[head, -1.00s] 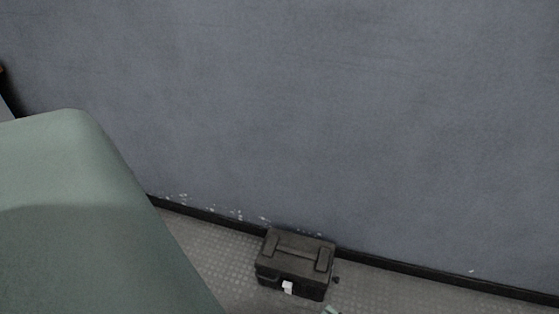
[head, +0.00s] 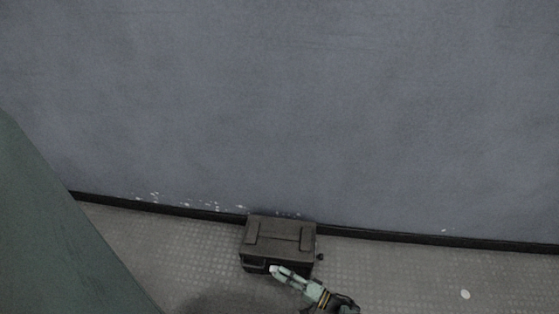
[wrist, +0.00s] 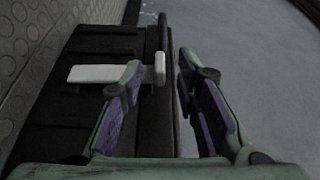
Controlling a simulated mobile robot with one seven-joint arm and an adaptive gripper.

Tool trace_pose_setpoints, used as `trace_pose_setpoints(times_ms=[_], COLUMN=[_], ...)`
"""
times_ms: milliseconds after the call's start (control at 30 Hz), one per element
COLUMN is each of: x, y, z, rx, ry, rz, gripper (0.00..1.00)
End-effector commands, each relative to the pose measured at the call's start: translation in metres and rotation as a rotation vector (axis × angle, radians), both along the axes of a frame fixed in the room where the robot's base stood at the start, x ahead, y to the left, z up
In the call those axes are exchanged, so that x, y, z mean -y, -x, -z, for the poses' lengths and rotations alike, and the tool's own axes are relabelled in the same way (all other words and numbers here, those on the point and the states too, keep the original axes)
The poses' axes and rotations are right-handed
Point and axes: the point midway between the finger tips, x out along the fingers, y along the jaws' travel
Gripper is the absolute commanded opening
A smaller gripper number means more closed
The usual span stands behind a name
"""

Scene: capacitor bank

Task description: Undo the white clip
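The dark case (head: 293,232) sits on the floor against the wall. In the wrist view its dark ribbed side (wrist: 60,110) fills the left. The white clip (wrist: 92,74) is a flat white strip on the case, with a small upright white end between my fingertips. My gripper (wrist: 160,64) is open. Its left finger overlaps the middle of the clip, and its right finger is apart on the far side. I cannot tell whether the left finger touches the clip. In the head view my gripper (head: 278,272) is at the case's front, where the clip cannot be made out clearly.
A grey wall (head: 300,100) with a dark skirting strip stands right behind the case. A large green surface (head: 50,250) blocks the lower left of the head view. A small white disc (head: 465,294) lies on the floor at right. The floor right of the case is mostly clear.

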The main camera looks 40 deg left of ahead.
Motion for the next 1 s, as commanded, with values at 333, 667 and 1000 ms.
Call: trace_pose_setpoints(times_ms=[333, 667, 1000], x=[-0.018, -0.018, -0.018], y=[0.003, 0.003, 0.002], z=[-0.001, -0.001, -0.001], rx=[0.001, 0.001, 0.001], ry=[-0.001, -0.001, -0.001], rz=[0.001, 0.001, 0.001], gripper=[0.29, 0.17, 0.00])
